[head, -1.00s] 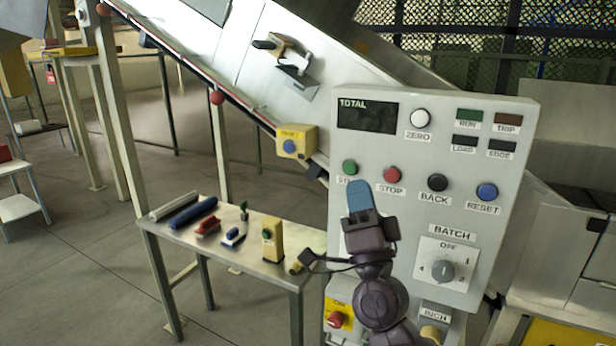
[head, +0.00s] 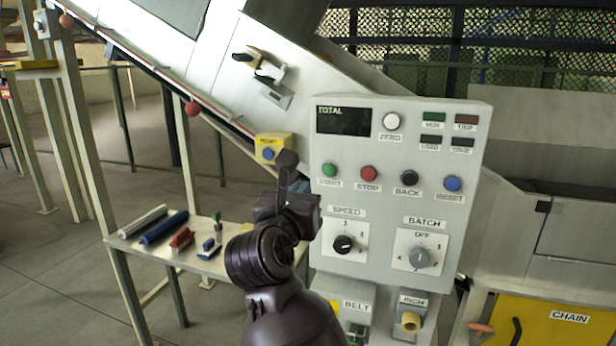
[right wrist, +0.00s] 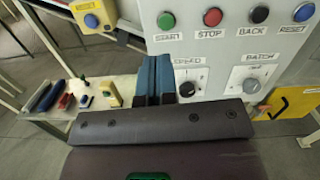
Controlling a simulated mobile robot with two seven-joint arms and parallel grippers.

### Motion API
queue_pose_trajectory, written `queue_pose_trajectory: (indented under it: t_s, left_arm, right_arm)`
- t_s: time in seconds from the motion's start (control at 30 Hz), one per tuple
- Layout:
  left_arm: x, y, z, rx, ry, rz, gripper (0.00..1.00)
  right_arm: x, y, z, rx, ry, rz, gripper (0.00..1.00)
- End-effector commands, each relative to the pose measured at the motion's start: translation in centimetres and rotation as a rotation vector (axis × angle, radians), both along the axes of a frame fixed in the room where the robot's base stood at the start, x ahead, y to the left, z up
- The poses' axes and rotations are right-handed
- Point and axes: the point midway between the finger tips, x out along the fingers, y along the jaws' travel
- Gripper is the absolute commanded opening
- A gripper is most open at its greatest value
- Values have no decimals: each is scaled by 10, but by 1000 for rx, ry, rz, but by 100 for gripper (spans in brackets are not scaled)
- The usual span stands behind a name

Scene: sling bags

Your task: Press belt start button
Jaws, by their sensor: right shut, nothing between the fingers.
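The grey control panel (head: 400,283) stands at centre right in the head view. Its green START button (head: 329,170) is at the left of a button row and also shows in the right wrist view (right wrist: 166,20). A box labelled BELT (head: 357,305) sits below the panel, partly hidden by my right arm; a small green part shows under its label. My right gripper (head: 294,174) is shut and empty, its blue-tipped fingers pointing up, just left of and below START in the head view. In the right wrist view the fingers (right wrist: 154,78) lie below START, apart from it. My left gripper is out of view.
The red STOP button (head: 369,174), black BACK button and blue RESET button sit right of START. SPEED (head: 343,244) and BATCH (head: 419,257) knobs are below. A yellow box with a blue button (head: 269,153) is at the left. A bench (head: 128,244) holds several small items.

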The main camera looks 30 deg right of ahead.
Motion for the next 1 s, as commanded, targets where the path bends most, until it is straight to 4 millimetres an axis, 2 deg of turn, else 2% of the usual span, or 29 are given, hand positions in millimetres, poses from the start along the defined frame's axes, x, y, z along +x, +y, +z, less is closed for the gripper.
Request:
queue_pose_trajectory:
  t_s: [0.2,0.67,0.83,1.0]
  left_arm:
    - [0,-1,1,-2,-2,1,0]
    - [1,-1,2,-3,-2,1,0]
    - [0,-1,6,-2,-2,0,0]
    - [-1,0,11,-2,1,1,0]
  right_arm:
    - [-2,-3,-15,105,22,-15,0]
    - [0,-5,-15,110,12,-18,0]
    - [12,-19,-13,107,13,-19,0]
    - [30,-42,-13,107,13,-20,0]
